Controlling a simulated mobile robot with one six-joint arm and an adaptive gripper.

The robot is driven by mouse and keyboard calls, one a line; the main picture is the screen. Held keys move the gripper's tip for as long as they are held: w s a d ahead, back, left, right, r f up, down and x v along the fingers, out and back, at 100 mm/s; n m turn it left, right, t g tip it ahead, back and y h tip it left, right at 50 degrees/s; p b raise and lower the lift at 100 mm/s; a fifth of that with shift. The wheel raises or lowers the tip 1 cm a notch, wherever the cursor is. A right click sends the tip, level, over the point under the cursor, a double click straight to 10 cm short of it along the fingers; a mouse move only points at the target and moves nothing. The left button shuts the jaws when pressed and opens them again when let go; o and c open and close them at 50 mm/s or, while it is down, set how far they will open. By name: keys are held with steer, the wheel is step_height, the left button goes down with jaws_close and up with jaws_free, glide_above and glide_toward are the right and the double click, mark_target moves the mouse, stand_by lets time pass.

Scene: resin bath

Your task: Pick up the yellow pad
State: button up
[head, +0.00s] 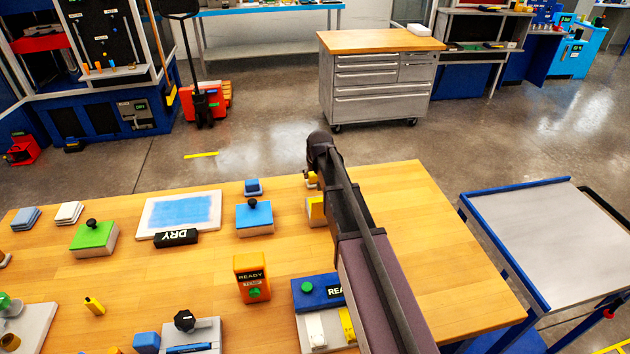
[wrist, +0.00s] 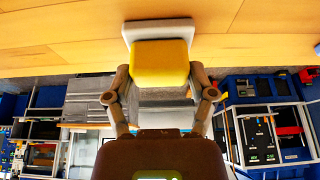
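The yellow pad (wrist: 160,62) is a rounded yellow block on a pale grey base (wrist: 158,30). In the wrist view, which is upside down, it sits between the two fingers of my gripper (wrist: 160,72). The fingertips lie close along its left and right sides; I cannot tell whether they press on it. In the head view the yellow pad (head: 316,211) shows on the far part of the wooden table, partly hidden behind my arm. My gripper is mostly hidden there. Whether the base touches the table is not clear.
On the wooden table (head: 430,255), a blue pad with a black knob (head: 255,215) stands left of the yellow pad. An orange READY box (head: 251,280) and a DRY tray (head: 148,228) are nearby. The table's right side is clear.

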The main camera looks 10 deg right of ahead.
mark_target(315, 174)
steer(key=c, duration=0.4)
steer(key=shift+o, duration=0.2)
steer(key=shift+r, duration=0.15)
step_height(315, 174, up, 10)
steer(key=p, duration=1)
steer(key=o, duration=0.4)
steer(key=shift+c, duration=1.3)
